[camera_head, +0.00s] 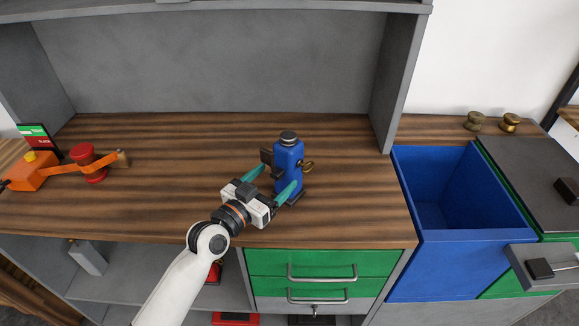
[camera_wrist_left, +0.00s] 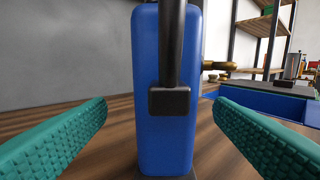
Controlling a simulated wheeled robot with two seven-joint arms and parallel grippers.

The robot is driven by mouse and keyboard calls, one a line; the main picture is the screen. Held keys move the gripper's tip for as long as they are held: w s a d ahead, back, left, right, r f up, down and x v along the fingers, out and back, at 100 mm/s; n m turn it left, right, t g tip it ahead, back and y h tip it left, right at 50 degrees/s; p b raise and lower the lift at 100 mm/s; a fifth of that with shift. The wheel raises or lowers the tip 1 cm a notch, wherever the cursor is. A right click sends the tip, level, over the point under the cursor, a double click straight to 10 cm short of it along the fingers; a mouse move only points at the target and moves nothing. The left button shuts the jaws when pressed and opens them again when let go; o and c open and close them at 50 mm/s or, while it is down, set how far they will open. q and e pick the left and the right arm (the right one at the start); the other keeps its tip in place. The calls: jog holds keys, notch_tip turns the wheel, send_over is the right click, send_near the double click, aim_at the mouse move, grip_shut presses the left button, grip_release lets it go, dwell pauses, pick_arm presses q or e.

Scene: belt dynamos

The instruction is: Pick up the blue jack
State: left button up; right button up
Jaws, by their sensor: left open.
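The blue jack (camera_head: 288,165) stands upright on the wooden worktop, with a dark round cap on top and a brass fitting on its right side. My left gripper (camera_head: 271,182) is open, its two teal fingers reaching toward the jack's near side. In the left wrist view the jack (camera_wrist_left: 167,90) fills the middle between the open fingers, with a black rod and block on its face. Clear gaps show between the jack and each finger in that view. The right gripper is in neither view.
The wooden worktop (camera_head: 190,140) is clear around the jack. An orange device with a red knob (camera_head: 88,162) stands at the left. A deep blue bin (camera_head: 415,185) is at the right. A grey back panel (camera_head: 210,60) rises behind. Green drawers (camera_head: 325,262) are below.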

aim_at(281, 175)
pick_arm(q)
jog(key=shift+x, duration=0.8)
jog(key=shift+w+d+f, duration=0.15)
jog(key=shift+w+d, duration=0.05)
jog(key=shift+w, duration=0.1)
jog(key=x, duration=0.2)
jog(key=shift+w+d+p, duration=0.2)
jog(key=shift+d+p, duration=0.2)
jog(key=shift+d, duration=0.05)
jog(key=shift+x, duration=1.2)
jog(key=shift+f, duration=0.1)
jog(key=c, duration=0.5)
grip_shut()
jog(key=shift+r, duration=0.25)
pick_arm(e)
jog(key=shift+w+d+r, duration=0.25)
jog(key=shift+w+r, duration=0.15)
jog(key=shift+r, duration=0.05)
